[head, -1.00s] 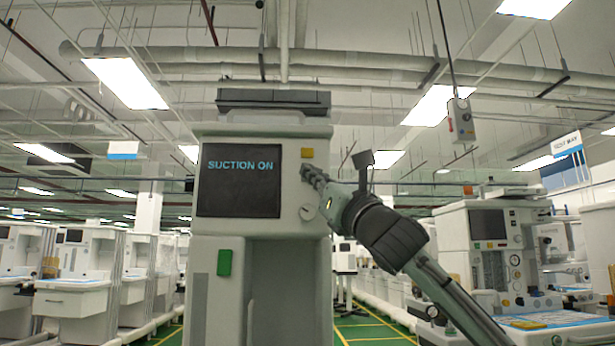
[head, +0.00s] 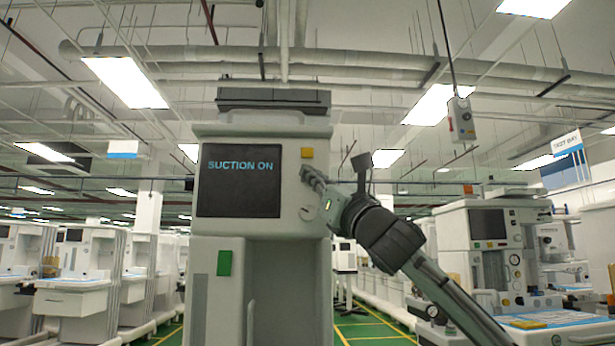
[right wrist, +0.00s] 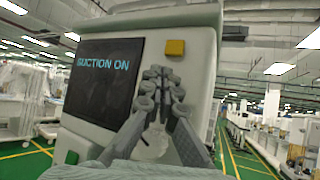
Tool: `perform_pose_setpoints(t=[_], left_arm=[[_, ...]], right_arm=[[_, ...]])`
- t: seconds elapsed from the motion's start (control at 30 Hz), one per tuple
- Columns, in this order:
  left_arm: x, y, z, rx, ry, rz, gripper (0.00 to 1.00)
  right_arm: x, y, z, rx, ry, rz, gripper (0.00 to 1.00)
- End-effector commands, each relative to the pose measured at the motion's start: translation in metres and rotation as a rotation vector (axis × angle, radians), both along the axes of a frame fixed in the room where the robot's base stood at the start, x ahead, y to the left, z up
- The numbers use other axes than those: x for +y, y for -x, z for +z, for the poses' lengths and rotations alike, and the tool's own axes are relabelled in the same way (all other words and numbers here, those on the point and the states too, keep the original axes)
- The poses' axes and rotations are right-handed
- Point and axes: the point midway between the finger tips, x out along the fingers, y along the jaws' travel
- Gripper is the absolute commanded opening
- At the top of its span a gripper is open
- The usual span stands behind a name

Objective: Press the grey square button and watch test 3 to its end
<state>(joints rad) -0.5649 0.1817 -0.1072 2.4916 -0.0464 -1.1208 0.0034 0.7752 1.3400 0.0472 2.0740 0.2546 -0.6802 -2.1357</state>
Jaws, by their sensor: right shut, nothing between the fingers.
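The cart (head: 345,110) stands straight ahead with a dark screen (head: 238,190) reading "SUCTION ON"; the screen also shows in the right wrist view (right wrist: 102,85). My right gripper (head: 308,173) is shut and empty, its fingertips at the cart's front panel just below a yellow square (head: 307,153). In the right wrist view the closed fingertips (right wrist: 158,75) are below and left of that yellow square (right wrist: 175,47). I cannot make out a grey square button; the fingers cover that part of the panel. Whether they touch the panel is unclear. My left gripper is not in view.
A round gauge (head: 307,213) sits below the fingers, and a green block (head: 224,263) is lower left on the cart. A grey box (head: 461,119) hangs from the ceiling at right. Other carts stand left and right (head: 488,228). An aisle with green floor runs behind at right.

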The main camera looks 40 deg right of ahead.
Motion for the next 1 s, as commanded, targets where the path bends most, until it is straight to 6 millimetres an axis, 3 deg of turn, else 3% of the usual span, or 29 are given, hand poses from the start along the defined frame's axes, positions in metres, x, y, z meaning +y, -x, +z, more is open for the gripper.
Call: perform_pose_setpoints(t=[1.0], left_arm=[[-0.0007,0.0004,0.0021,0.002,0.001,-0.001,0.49]], right_arm=[[-0.0065,-0.0075,0.0,0.001,-0.001,-0.001,0.0]])
